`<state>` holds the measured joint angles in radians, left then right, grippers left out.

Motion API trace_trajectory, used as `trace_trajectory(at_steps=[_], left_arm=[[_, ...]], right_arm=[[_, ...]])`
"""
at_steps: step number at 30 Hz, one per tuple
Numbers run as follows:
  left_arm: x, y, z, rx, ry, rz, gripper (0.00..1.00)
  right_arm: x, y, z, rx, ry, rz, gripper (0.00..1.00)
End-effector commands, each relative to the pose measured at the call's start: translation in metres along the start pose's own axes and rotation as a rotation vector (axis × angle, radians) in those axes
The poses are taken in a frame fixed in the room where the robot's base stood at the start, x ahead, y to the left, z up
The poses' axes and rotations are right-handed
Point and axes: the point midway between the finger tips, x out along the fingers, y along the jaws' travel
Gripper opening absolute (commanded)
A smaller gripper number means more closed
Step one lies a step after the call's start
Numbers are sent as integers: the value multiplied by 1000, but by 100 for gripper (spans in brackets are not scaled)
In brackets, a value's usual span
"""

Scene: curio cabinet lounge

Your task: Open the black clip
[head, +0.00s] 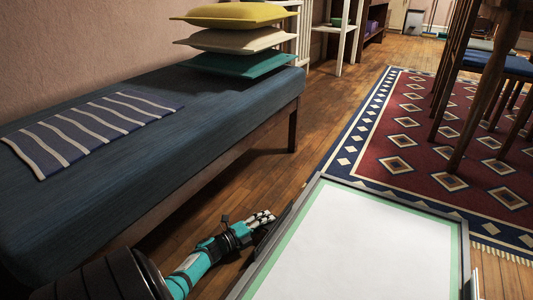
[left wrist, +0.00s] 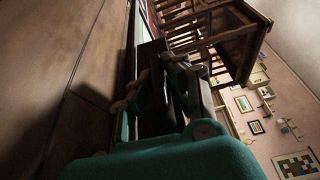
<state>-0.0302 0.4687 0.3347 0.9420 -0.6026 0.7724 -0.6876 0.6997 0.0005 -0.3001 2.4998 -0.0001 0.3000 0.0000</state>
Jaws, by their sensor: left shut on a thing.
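A framed panel with a white sheet (head: 365,245), a green border and a dark rim fills the lower middle of the head view. My left gripper (head: 266,220), on a teal and black arm, is at the panel's left rim. It is shut on a dark piece at that rim, which appears to be the black clip (head: 263,235). In the left wrist view, the gripper (left wrist: 168,92) has dark and tan fingers around the dark piece (left wrist: 153,118). The fingers hide much of the clip, and its opening is unclear. My right gripper is out of view.
A blue bench (head: 160,160) with a striped cloth (head: 95,128) and stacked cushions (head: 238,40) stands left of the panel. A patterned rug (head: 420,150) and wooden chairs (head: 485,75) lie beyond it. A narrow strip of wood floor (head: 300,160) is clear between.

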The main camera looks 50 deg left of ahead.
Motion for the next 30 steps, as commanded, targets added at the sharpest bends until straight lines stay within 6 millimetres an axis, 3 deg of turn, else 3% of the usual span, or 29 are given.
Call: trace_trajectory(at_steps=[12,13,18,26,30], left_arm=[[0,1,0,-5,0,-1,0],[0,1,0,-5,0,-1,13],[0,0,0,-5,0,-1,35],[-1,1,0,-5,0,-1,35],[-12,2,0,-5,0,1,35]], right_arm=[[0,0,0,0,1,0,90],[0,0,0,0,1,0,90],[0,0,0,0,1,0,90],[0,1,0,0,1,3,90],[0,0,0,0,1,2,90]])
